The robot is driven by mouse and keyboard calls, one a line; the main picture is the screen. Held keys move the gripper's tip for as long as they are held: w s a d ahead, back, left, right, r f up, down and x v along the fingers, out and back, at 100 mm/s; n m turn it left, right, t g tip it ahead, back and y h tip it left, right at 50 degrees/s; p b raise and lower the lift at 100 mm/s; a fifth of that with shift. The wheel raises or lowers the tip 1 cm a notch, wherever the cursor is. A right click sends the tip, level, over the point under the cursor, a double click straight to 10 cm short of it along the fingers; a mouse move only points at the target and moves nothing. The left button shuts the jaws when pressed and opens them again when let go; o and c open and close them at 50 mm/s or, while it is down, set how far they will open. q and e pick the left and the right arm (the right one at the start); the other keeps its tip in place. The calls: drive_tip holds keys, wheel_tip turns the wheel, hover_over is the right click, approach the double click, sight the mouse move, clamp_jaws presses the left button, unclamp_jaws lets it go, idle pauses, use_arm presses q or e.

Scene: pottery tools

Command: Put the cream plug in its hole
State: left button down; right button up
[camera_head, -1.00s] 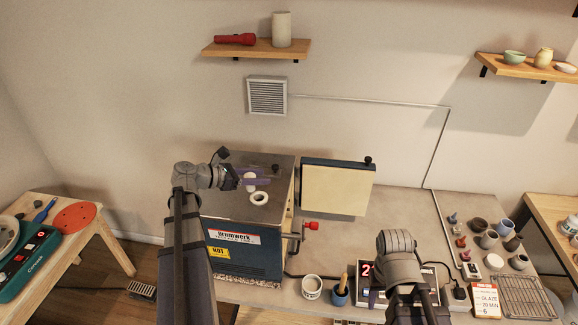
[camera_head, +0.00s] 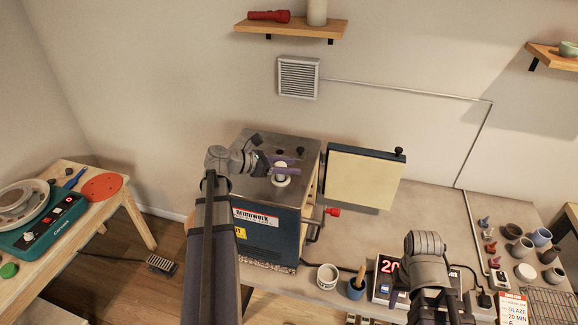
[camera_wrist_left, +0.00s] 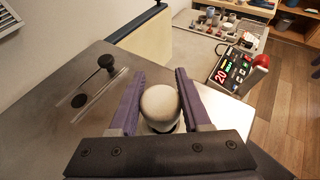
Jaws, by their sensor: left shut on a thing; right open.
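The cream plug (camera_head: 281,169) is a pale, rounded knob above the kiln's steel top. It also shows in the left wrist view (camera_wrist_left: 160,105). My left gripper (camera_head: 284,162) is shut on it, with a purple finger on each side, as seen in the left wrist view (camera_wrist_left: 160,73). A white ring (camera_head: 281,182) around the hole lies on the kiln top (camera_head: 243,157), right under the plug. I cannot tell whether the plug's lower end is in the hole. My right gripper (camera_head: 430,280) is low over the bench by the controller, empty; its fingers are hard to make out.
A dark knob (camera_wrist_left: 106,62) on a slotted plate stands on the kiln top. The kiln's cream-faced door (camera_head: 363,176) hangs open to the right.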

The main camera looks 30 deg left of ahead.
use_arm(q)
drive_tip(key=shift+f+b, duration=0.4)
drive_tip(key=shift+f, duration=0.3)
drive_tip(key=shift+f+b, duration=0.6)
drive_tip(key=shift+f, duration=0.05)
idle(0.7)
drive_tip(key=c, duration=0.6)
unclamp_jaws()
drive_tip(key=shift+c, duration=0.2)
drive_tip(key=shift+r, duration=0.1)
drive_tip(key=shift+p+v, duration=2.15)
drive_tip(key=shift+v, duration=3.35)
